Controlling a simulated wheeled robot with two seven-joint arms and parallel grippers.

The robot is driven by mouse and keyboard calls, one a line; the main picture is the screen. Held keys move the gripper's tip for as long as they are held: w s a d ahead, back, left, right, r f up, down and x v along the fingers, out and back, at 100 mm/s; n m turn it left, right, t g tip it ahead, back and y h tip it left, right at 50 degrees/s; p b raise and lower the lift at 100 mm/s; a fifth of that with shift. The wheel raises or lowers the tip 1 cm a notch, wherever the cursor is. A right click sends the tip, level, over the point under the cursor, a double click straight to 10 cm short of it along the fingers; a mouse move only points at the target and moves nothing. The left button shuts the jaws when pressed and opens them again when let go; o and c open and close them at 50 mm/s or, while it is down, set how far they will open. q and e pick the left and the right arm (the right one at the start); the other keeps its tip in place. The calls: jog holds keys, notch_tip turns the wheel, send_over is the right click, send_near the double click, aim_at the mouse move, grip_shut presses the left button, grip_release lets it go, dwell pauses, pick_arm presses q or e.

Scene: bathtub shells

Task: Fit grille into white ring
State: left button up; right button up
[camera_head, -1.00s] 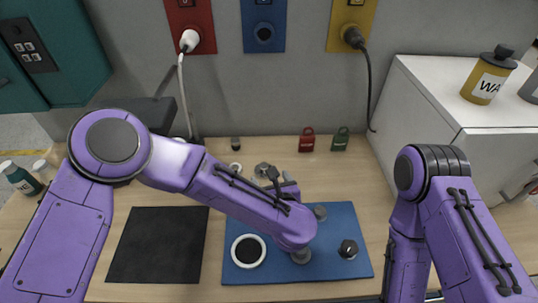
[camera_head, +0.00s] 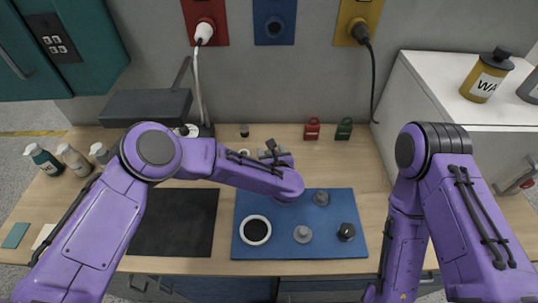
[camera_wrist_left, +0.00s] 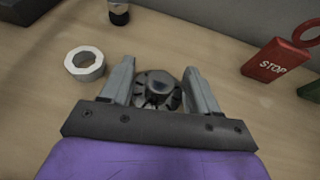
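A white ring (camera_head: 255,230) with a dark middle lies on the left part of the blue mat (camera_head: 270,252) in the head view. In the left wrist view a round grey slotted part (camera_wrist_left: 157,92), seemingly the grille, sits between the fingers of my left gripper (camera_wrist_left: 160,85). The fingers are open, one on each side of it; I cannot tell whether they touch it. In the head view my left arm hides most of that spot, behind the mat. My right arm comes down at the right; its gripper is out of view.
Grey round parts (camera_head: 302,233) and (camera_head: 321,198) and a dark knob (camera_head: 346,231) stand on the mat. A small white ring (camera_wrist_left: 85,63) lies left of my left gripper. Red (camera_head: 312,129) and green (camera_head: 344,128) tags stand behind. A black mat (camera_head: 172,221) lies left.

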pick_arm(q)
jog(key=shift+f, duration=0.1)
jog(key=c, duration=0.4)
jog(key=shift+o, duration=0.2)
jog(key=shift+s, duration=0.1)
